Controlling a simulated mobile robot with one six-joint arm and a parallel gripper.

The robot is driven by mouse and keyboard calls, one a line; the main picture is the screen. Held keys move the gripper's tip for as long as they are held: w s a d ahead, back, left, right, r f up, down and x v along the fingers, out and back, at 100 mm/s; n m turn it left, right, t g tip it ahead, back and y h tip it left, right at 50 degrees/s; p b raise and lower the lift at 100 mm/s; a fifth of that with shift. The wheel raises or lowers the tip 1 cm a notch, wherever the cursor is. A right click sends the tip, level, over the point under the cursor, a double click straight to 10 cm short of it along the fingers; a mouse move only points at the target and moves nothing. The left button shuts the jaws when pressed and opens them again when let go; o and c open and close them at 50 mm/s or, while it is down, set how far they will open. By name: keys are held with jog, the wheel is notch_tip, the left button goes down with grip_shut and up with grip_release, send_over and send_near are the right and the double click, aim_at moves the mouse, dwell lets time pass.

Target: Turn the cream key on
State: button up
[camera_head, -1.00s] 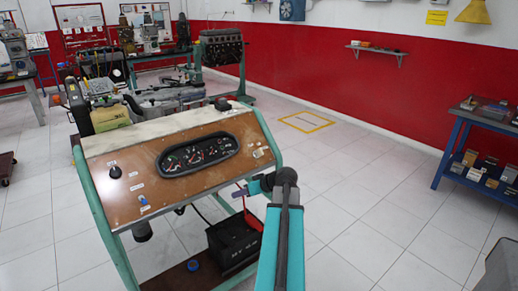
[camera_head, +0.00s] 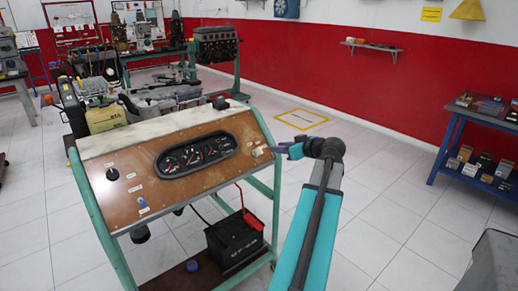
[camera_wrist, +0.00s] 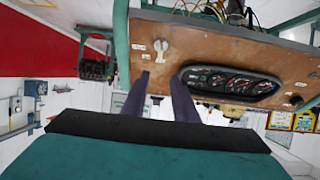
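The cream key (camera_head: 257,152) sits at the right end of the brown panel (camera_head: 110,200) on the engine trainer. In the wrist view the key (camera_wrist: 161,48) shows as a small cream knob on the panel, just beyond the fingertips and roughly in line with the gap between them. My gripper (camera_head: 274,149) is to the right of the key, close to the panel's right edge. In the wrist view my gripper (camera_wrist: 162,76) is open, with two dark fingers apart and nothing between them. I cannot tell the exact distance from fingertips to key.
A gauge cluster (camera_head: 197,157) is left of the key. A black knob (camera_head: 113,174) and a blue switch (camera_head: 143,206) are farther left. A black battery (camera_head: 235,240) with a red lead stands below. A blue shelf (camera_head: 440,150) is at right; the floor between is free.

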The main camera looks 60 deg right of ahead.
aim_at(260, 148)
jog(key=shift+d, duration=0.1)
jog(key=p+x, duration=0.2)
jog(key=x, duration=1.1)
jog(key=shift+w+d+f, duration=0.1)
jog(key=shift+w+f, duration=0.15)
jog(key=shift+w, duration=0.05)
jog(key=shift+c, duration=0.6)
grip_shut()
jog(key=shift+f, duration=0.15)
